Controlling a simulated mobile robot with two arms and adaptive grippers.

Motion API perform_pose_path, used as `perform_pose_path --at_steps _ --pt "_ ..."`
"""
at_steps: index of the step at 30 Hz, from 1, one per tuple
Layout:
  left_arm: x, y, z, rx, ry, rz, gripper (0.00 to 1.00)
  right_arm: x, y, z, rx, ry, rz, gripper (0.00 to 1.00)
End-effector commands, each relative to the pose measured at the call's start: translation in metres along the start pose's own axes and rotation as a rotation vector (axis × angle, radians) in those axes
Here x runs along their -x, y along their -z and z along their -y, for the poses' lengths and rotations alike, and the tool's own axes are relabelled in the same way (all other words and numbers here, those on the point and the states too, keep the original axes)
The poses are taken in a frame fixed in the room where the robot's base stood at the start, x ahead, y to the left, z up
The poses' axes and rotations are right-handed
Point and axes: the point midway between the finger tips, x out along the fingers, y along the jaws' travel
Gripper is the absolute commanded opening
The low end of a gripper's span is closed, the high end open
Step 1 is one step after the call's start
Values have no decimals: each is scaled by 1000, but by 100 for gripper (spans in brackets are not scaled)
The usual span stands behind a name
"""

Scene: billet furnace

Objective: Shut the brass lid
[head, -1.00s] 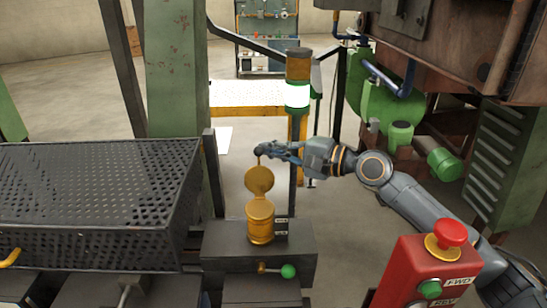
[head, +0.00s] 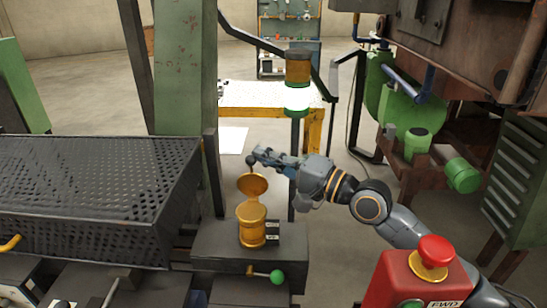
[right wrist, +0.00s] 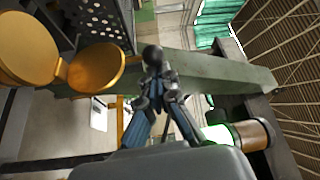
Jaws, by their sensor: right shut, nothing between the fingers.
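The brass lid (head: 253,185) stands open, leaning up from the rear of the brass pot (head: 251,228), which sits on a dark block. In the right wrist view the round lid (right wrist: 97,68) lies beside the pot (right wrist: 28,48), joined by a small hinge. My left gripper is not in view.
A black perforated basket (head: 95,190) stands left of the pot. A green-knobbed lever (head: 277,277) is on the block's front. A red control box (head: 415,285) is at the front right. A post with a green band (head: 297,100) rises behind my gripper.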

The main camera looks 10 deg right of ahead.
Motion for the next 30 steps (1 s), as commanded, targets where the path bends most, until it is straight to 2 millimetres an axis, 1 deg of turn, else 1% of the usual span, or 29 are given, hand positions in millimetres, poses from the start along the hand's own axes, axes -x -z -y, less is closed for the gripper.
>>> perform_pose_path --at_steps 1,5,8,24,27,30 --pt "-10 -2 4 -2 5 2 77 2 -4 -4 19 12 1 0" --pt "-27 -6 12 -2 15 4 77 5 -10 -5 81 47 1 0" --pt "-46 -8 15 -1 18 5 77 9 -17 -6 145 81 1 0" --pt "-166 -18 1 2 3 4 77 30 -53 -10 503 277 -1 0" --pt "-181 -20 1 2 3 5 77 32 -57 -10 546 301 -1 0" --pt "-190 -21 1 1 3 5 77 33 -60 -8 576 316 -1 0"
